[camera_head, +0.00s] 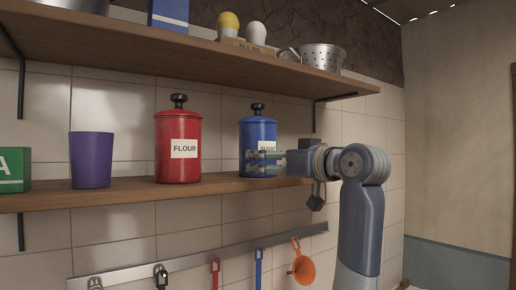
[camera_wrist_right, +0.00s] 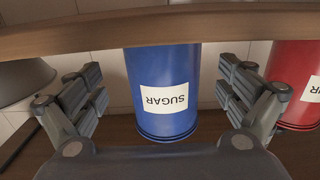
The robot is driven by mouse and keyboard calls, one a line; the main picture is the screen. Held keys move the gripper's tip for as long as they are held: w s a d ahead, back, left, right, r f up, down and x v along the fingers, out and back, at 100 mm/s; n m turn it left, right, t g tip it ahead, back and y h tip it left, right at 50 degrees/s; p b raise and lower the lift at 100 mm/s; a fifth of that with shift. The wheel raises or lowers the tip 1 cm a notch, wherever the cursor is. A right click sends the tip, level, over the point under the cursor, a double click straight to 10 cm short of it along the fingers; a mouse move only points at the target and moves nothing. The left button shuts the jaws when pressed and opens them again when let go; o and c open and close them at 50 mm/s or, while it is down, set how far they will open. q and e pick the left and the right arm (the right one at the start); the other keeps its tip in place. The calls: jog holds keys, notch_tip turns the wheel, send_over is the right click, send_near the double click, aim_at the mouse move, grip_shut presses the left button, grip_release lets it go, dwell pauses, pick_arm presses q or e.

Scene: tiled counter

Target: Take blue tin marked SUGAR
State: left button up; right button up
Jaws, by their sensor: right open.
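The blue tin marked SUGAR (camera_head: 258,137) stands upright on the lower wooden shelf, with a dark knob on its lid. My right gripper (camera_head: 265,163) is in front of its lower part and partly covers the label. In the right wrist view the blue tin (camera_wrist_right: 165,82) appears upside down, between the two open fingers of my right gripper (camera_wrist_right: 165,85), with a gap on each side. I see no grip on the tin. My left gripper is not in view.
A red FLOUR tin (camera_head: 178,150) stands left of the blue tin on the lower shelf (camera_head: 130,195), then a purple cup (camera_head: 91,160) and a green box (camera_head: 14,170). The upper shelf (camera_head: 190,50) runs above, with a colander (camera_head: 321,57). Utensils hang from a rail (camera_head: 200,262) below.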

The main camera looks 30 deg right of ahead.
jog(key=shift+w+a, duration=0.1)
jog(key=shift+w, duration=0.2)
jog(key=w+p, duration=0.2)
jog(key=w+a+p, duration=0.1)
jog(key=w+p, duration=0.1)
jog(key=shift+r, duration=0.4)
jog(key=shift+w+f, duration=0.2)
jog(key=shift+w, duration=0.35)
jog(key=shift+c, duration=0.2)
jog(key=shift+r, duration=0.1)
jog(key=c, duration=1.4)
